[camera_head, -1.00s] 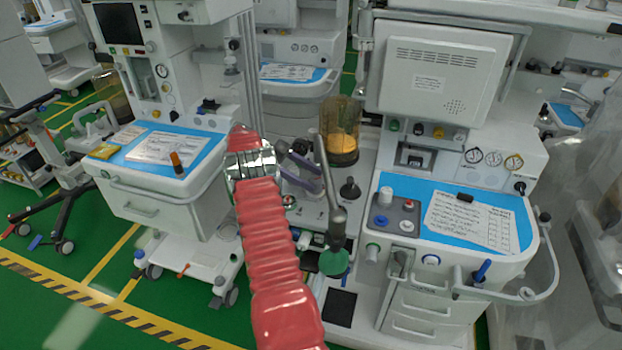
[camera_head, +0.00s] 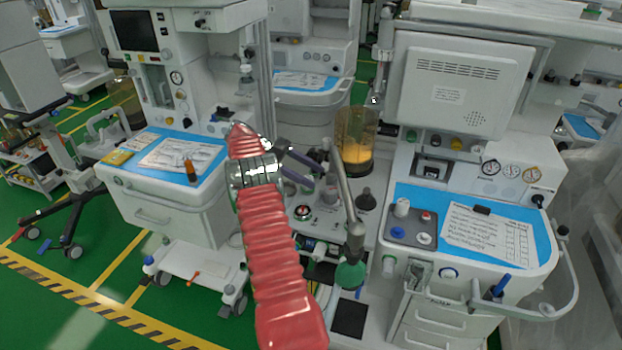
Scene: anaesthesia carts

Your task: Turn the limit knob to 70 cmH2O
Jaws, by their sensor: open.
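My gripper (camera_head: 320,172), with two dark grey-purple fingers, is at the end of my red ribbed arm, beyond a metal ring. The fingers are apart and point right, with nothing seen between them. Just beyond and below them in the picture is the breathing block of the right anaesthesia cart (camera_head: 470,288), with a pale knob-like part (camera_head: 329,196) and a black-topped post (camera_head: 366,199). I cannot tell which part is the limit knob, nor read any scale. Contact between fingers and block cannot be made out.
Another cart (camera_head: 172,205) stands left. Green floor is open at lower left.

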